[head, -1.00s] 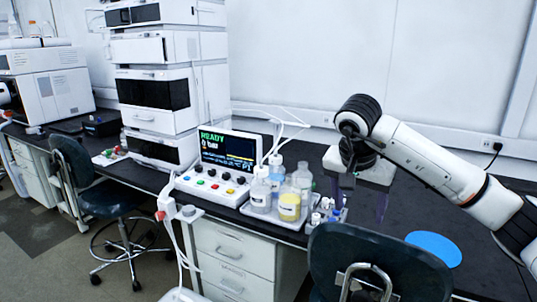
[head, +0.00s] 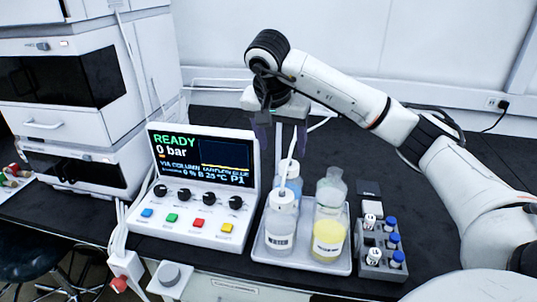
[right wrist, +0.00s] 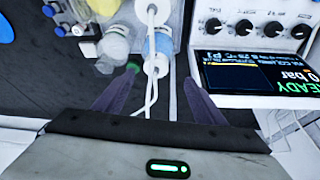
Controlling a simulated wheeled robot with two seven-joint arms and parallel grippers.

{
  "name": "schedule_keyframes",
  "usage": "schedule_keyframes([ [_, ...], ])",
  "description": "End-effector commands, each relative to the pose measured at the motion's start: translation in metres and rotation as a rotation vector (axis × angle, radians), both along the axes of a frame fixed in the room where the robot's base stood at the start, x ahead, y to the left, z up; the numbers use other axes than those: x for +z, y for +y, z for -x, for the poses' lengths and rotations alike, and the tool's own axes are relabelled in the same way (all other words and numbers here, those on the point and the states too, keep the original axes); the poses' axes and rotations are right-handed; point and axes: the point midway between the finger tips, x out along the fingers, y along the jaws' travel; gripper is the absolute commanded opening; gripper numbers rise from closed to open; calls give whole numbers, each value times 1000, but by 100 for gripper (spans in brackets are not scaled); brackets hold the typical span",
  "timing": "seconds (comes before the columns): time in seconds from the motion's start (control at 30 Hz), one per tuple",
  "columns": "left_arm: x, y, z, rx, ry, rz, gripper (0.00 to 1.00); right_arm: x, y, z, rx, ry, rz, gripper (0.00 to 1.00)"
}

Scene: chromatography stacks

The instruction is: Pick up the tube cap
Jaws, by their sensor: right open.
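My right gripper (head: 281,148) is open, with its two purple fingers pointing down above and behind the bottle tray. In the right wrist view the open fingers (right wrist: 160,80) have thin white tubing between them and nothing gripped. A blue bottle (head: 287,178) with a white cap (head: 288,165) stands at the back of the tray, just below the fingers. That white cap (right wrist: 155,66) also shows just beyond the fingertips, with tubing on it. A front bottle (head: 280,237) has a similar cap with tubing (head: 283,195). I cannot tell which is the tube cap. My left gripper is out of view.
The white tray (head: 300,267) also holds a clear bottle (head: 331,190) and a yellow-filled bottle (head: 328,240). A grey vial rack (head: 382,268) with blue and white caps stands right of it. The control console (head: 190,228) stands close on the left. Black bench is clear behind.

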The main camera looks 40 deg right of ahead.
Motion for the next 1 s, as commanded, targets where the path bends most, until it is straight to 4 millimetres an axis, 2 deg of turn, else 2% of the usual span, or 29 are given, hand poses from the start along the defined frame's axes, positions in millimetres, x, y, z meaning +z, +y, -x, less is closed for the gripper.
schedule_keyframes([
  [0.1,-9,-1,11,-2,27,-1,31,-20,-7,-2,-2,5,0,64],
  [0.3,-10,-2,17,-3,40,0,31,-38,-14,-7,-1,3,-1,64],
  [0.43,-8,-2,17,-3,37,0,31,-47,-20,-10,-2,3,0,64],
  [0.7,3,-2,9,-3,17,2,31,-80,-36,-18,-2,2,-1,64],
  [1.0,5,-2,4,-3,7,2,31,-85,-38,-20,-1,0,0,64],
])
